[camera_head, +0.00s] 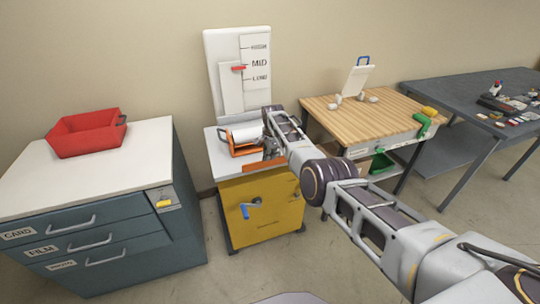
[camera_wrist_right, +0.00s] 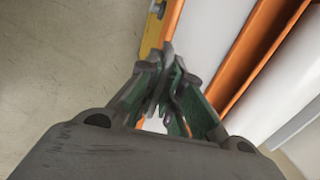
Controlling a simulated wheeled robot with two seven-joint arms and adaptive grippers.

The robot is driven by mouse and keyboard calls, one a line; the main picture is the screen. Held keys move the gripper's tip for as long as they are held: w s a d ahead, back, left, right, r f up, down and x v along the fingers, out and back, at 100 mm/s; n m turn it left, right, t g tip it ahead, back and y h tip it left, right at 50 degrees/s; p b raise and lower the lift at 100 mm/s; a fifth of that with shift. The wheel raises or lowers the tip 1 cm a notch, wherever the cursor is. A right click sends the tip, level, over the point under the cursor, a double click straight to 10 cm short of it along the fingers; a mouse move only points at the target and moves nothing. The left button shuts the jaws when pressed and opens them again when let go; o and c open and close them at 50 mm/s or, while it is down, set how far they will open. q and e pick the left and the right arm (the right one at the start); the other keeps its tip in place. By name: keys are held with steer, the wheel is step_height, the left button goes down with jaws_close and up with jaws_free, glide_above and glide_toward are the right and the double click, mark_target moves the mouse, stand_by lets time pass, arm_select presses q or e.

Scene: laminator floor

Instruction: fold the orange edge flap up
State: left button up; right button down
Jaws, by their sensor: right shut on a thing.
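The laminator (camera_head: 262,200) is a yellow cabinet with a pale top, a white roll (camera_head: 247,134) and orange parts. The orange edge flap (camera_head: 256,166) shows as a strip along its front top edge, partly behind my right gripper (camera_head: 270,152). In the right wrist view, the flap (camera_wrist_right: 173,22) runs up from between the fingertips of my right gripper (camera_wrist_right: 168,80). The fingers are closed on the flap, and they hide the gripped part. A second, wider orange bar (camera_wrist_right: 258,50) lies to the right, beyond a white surface. My left gripper is not in view.
A blue crank handle (camera_head: 246,210) is on the cabinet front. A white panel with a red pointer (camera_head: 239,68) stands behind. A drawer cabinet with a red tray (camera_head: 86,133) stands left. A wooden bench (camera_head: 350,120) and a grey table (camera_head: 470,97) stand right.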

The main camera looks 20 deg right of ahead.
steer(key=shift+w+a, duration=0.2)
steer(key=shift+w, duration=0.25)
steer(key=shift+r, duration=0.1)
steer(key=c, duration=1.6)
jaws_free()
steer(key=shift+w, duration=0.1)
steer(key=shift+o, duration=0.2)
steer(key=shift+s+d+r, duration=0.1)
steer(key=shift+s+r, duration=0.1)
steer(key=shift+r, duration=0.6)
steer(key=shift+s+d+r, duration=0.1)
steer(key=shift+s+r, duration=0.05)
steer(key=shift+r, duration=0.6)
step_height(320, 180, up, 9)
steer(key=s, duration=0.1)
steer(key=shift+s+f, duration=0.2)
